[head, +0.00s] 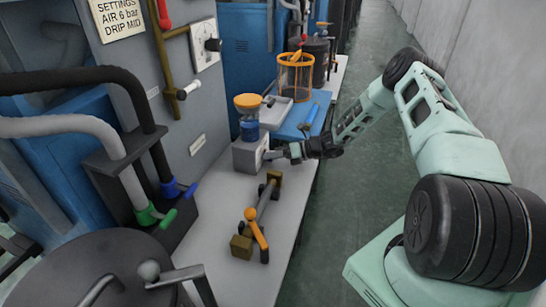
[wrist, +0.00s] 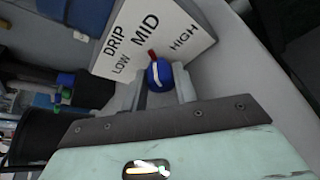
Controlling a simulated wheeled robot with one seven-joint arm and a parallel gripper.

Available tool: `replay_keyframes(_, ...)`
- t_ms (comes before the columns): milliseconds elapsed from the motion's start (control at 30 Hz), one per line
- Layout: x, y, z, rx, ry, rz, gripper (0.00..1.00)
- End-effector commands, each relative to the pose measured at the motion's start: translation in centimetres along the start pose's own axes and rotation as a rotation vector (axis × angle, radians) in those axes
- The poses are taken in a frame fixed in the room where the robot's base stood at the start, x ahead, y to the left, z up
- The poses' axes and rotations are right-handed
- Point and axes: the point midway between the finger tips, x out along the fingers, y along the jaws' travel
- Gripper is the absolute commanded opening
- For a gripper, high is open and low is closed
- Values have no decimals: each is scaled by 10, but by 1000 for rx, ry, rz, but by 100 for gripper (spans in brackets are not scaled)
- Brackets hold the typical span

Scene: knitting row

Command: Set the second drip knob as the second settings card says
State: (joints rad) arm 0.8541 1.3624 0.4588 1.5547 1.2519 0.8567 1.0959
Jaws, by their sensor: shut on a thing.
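The drip knob (wrist: 159,77) is blue with a white stripe. It sits on the white dial plate (wrist: 125,60) marked DRIP, LOW, MID and HIGH. A red tip at the knob's edge points up toward MID. My gripper (wrist: 160,88) has a finger on each side of the knob and is shut on it. In the head view my gripper (head: 278,154) is at the front of a light grey box (head: 246,154) with a blue and orange top, and hides the knob. A settings card (head: 118,17) at the top left reads AIR 6 bar, DRIP MID.
An orange-handled tool (head: 256,232) and dark blocks lie on the grey bench (head: 210,235) in front of the box. The aisle at right is clear.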

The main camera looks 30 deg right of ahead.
Motion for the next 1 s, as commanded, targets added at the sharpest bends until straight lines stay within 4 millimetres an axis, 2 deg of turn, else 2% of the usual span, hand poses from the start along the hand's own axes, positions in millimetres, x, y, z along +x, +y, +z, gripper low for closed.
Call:
replay_keyframes(300, -1, -1, 0, 2, -1, -2, 6)
replay_keyframes(333, -1, -1, 0, 2, -1, -3, 34)
replay_keyframes(400, -1, -1, 0, 1, -1, -2, 50)
replay_keyframes(767, -5, -1, 0, 1, -1, -2, 50)
replay_keyframes(867, -17, -2, 0, 1, -2, -4, 50)
replay_keyframes(1000, -45, -2, 1, 1, -3, -5, 50)
